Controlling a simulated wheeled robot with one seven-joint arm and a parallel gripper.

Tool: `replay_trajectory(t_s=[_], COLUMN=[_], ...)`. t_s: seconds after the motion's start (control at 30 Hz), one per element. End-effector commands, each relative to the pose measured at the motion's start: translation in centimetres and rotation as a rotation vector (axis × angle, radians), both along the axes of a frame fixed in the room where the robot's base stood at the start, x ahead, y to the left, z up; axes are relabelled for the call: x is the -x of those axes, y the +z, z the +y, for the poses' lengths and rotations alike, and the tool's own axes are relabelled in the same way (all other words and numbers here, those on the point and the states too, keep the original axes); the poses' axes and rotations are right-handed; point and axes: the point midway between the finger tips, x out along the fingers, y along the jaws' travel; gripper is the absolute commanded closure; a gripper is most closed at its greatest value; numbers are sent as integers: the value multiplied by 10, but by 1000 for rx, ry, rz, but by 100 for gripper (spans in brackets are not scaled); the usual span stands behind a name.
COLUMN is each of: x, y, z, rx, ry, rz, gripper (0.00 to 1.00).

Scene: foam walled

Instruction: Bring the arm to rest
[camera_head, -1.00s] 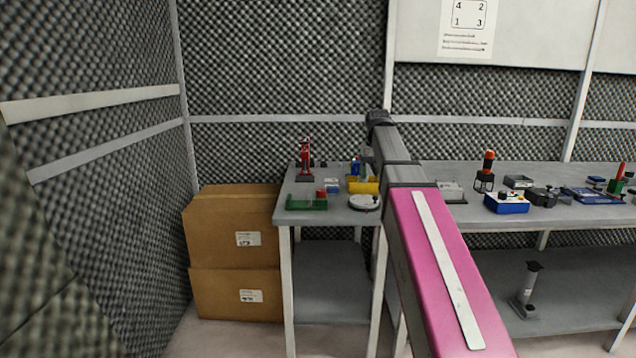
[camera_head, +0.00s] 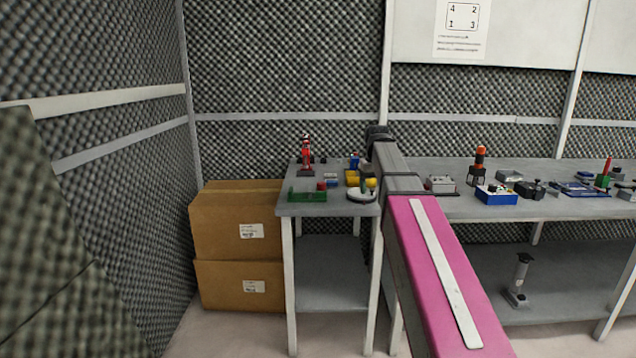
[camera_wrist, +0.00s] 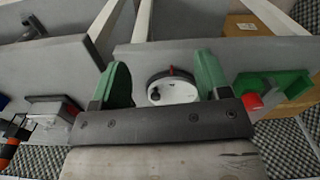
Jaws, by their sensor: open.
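My arm, with its pink link (camera_head: 445,270), reaches forward over the gap between two grey tables in the head view. My gripper is hidden behind the arm there. In the wrist view my gripper (camera_wrist: 162,80) has two green fingers spread wide apart, with nothing held between them. A round white dial device (camera_wrist: 172,88) with a red mark shows beyond the fingers; it appears apart from them, resting on the small table (camera_head: 330,209).
A green tray (camera_head: 307,197) and a red-and-black device (camera_head: 305,152) stand on the small table. Two stacked cardboard boxes (camera_head: 222,228) stand to its left. The long table (camera_head: 560,208) at right holds a blue box (camera_head: 497,197) and several other items. Foam walls close the left and back.

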Motion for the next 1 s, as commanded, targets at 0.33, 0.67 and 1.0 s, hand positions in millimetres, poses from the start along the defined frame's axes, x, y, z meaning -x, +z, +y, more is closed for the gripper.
replay_trajectory(t_s=[0.33, 0.67, 1.0], x=[28, 83, 156], y=[-88, -206, -304], z=[0, 0, 0], rx=[0, 0, 0], ry=[-20, -50, -82], rz=[4, 4, 1], gripper=[30, 30, 30])
